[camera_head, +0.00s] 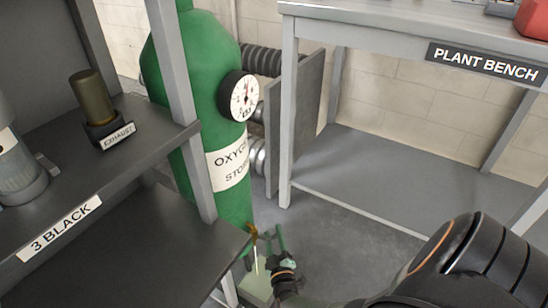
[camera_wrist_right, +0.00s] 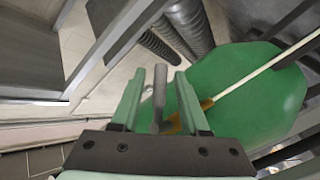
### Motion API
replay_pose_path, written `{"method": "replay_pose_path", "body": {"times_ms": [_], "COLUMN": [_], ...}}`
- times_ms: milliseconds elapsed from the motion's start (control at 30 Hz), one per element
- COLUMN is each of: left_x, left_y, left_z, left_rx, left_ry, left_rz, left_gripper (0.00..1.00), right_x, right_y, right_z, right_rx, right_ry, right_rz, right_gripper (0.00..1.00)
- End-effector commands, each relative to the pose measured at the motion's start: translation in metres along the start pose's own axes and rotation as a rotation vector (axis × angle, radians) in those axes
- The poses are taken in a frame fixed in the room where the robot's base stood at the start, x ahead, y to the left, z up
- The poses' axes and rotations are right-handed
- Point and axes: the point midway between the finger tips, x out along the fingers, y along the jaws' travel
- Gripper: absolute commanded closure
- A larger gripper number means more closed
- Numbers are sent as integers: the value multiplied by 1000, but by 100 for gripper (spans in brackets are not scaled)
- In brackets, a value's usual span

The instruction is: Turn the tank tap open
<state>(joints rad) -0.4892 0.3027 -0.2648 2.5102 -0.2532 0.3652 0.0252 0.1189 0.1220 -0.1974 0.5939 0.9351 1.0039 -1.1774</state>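The tank is a tall green cylinder (camera_head: 205,100) with an "OXYGEN STORE" label, and its green body also shows in the wrist view (camera_wrist_right: 265,95). A small brass-coloured piece (camera_head: 251,232), seemingly the tap, sits low at its front. In the wrist view the tap has a brass part (camera_wrist_right: 199,112) and a grey lever (camera_wrist_right: 159,92). My right gripper (camera_head: 265,238) is at the tap. In the wrist view the right gripper (camera_wrist_right: 159,75) is open, its green fingers either side of the lever with visible gaps. My left gripper is not in view.
A grey shelf rack (camera_head: 120,175) stands close at the left, its post in front of the tank. A round gauge (camera_head: 239,96) juts from the tank. The plant bench (camera_head: 400,30) stands at the right, with clear floor (camera_head: 340,240) before it.

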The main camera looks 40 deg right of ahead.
Motion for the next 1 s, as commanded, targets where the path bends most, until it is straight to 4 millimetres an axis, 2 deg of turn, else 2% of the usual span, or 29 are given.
{"method": "replay_pose_path", "body": {"times_ms": [67,367,1000], "left_x": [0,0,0], "left_y": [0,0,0], "left_z": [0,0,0], "left_rx": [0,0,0], "left_ry": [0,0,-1], "left_rz": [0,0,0], "left_gripper": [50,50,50], "right_x": [0,0,0], "right_y": [0,0,0], "right_z": [0,0,0], "right_rx": [0,0,0], "right_ry": [0,0,0], "right_rz": [0,0,0], "right_gripper": [66,99,100]}}
